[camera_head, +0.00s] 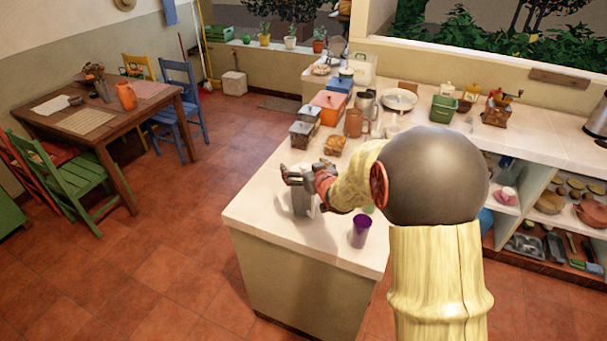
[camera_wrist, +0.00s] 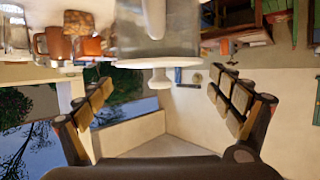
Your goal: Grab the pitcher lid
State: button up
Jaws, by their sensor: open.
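The wrist view is upside down. In it the pitcher (camera_wrist: 182,35) is a grey, glassy vessel with a pale handle in front. Its pale lid (camera_wrist: 143,65) sits on it as a flat disc with a round knob. My gripper (camera_wrist: 162,82) is open and empty, with one finger on each side of the knob in the picture. I cannot tell how far the fingertips are from the lid. In the head view my gripper (camera_head: 303,177) is at the top of the pitcher (camera_head: 301,203), near the counter's left edge. The gripper and wrist hide the lid there.
A purple cup (camera_head: 361,231) stands on the counter (camera_head: 262,212), right of the pitcher. Bread (camera_head: 334,145), a brownish jug (camera_head: 353,122) and several canisters stand farther back. The counter's front left corner is bare. A dining table (camera_head: 95,125) with chairs stands at left.

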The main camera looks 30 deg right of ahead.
jog(key=shift+c, duration=0.4)
jog(key=c, duration=1.5)
jog(key=shift+c, duration=0.6)
